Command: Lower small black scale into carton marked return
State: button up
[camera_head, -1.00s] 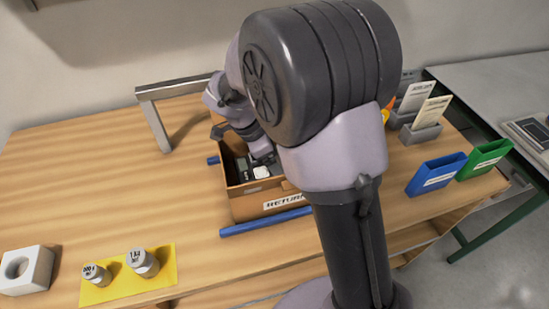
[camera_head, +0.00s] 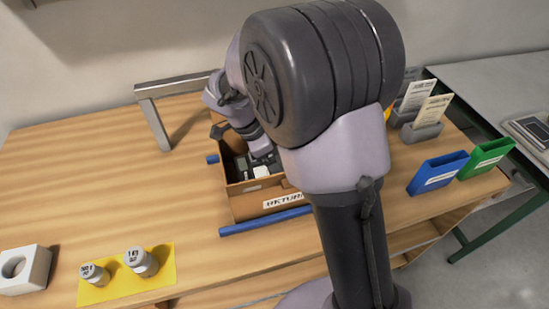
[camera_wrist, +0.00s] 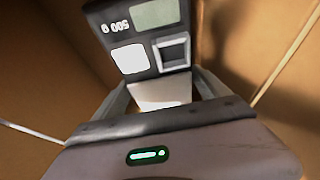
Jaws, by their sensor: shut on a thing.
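The carton marked return (camera_head: 250,205) stands open on the wooden table, partly hidden behind my arm. My gripper (camera_wrist: 162,98) is down inside the carton and shut on the small black scale (camera_wrist: 170,20). The scale shows a greenish display, a white square label, a grey square and the marking "500 g". In the head view the scale (camera_head: 242,168) shows only in part inside the carton, below its rim. Brown carton walls surround it in the wrist view. Whether the scale touches the carton floor cannot be told.
Blue rails (camera_head: 265,221) lie along the carton. A grey metal frame (camera_head: 155,125) stands behind it. Two weights sit on a yellow mat (camera_head: 165,262), beside a white block (camera_head: 38,275). Blue (camera_head: 438,172) and green (camera_head: 486,158) bins stand right. The table's left middle is clear.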

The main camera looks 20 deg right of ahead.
jog(key=o, duration=1.6)
jog(key=shift+o, duration=0.2)
jog(key=shift+r, duration=0.1)
jog(key=p+v, duration=0.7)
jog(key=v, duration=1)
jog(key=s+d+r+n+t+y, duration=0.1)
jog(key=s+r+n+t+y, duration=0.2)
jog(key=s+n, duration=0.3)
jog(key=s+d+r+n+t+y, duration=0.1)
jog(key=s+n, duration=0.6)
jog(key=s, duration=0.8)
notch_tip(320, 180, up, 2)
jog(key=shift+n+t+y, duration=0.3)
jog(key=shift+t+y, duration=0.6)
jog(key=shift+y, duration=0.3)
